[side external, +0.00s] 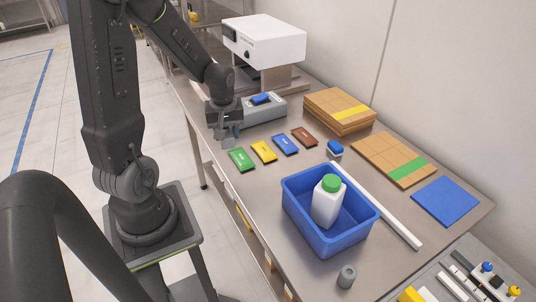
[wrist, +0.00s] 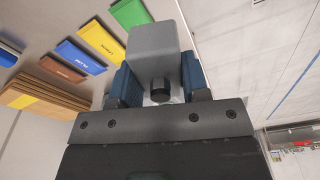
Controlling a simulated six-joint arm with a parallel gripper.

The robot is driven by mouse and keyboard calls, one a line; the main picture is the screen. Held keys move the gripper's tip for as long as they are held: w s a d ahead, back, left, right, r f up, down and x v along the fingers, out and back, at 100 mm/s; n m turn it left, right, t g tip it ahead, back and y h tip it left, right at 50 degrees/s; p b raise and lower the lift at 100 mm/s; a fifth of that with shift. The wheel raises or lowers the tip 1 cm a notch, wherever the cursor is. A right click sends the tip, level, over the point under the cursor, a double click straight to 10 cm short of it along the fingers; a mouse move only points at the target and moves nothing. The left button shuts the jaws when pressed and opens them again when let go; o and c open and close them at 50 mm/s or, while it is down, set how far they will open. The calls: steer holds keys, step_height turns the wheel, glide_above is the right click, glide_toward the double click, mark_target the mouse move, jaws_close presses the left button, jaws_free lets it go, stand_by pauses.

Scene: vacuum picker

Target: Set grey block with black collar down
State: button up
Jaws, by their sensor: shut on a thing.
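My gripper (wrist: 159,72) shows in the wrist view with its two blue fingers shut on the sides of the grey block (wrist: 153,42). The block's black collar (wrist: 160,89) shows between the fingers, close to the palm. In the side view my gripper (side external: 228,130) hangs over the far left edge of the table, beside the long grey box. The held block is small and mostly hidden there by the gripper, and I cannot tell whether its underside touches anything.
The long grey box (side external: 268,106) carries a blue piece. Green (side external: 241,159), yellow (side external: 263,151), blue (side external: 285,144) and brown (side external: 304,136) packets lie in a row. A blue bin (side external: 345,240) holds a white bottle (side external: 326,205). Cardboard boxes (side external: 335,113) and a white machine (side external: 265,45) stand behind.

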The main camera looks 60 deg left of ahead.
steer(key=w+m, duration=0.5)
steer(key=w, duration=0.7)
glide_above(300, 165)
steer(key=shift+m+t, duration=0.3)
steer(key=f, duration=0.6)
steer(key=shift+s+f, duration=0.3)
steer(key=shift+f, duration=0.05)
steer(key=shift+w+d+f, duration=0.15)
steer(key=shift+d+f, duration=0.05)
steer(key=shift+f, duration=1.9)
steer(key=shift+f, duration=0.2)
steer(key=o, duration=1)
steer(key=shift+c, duration=0.2)
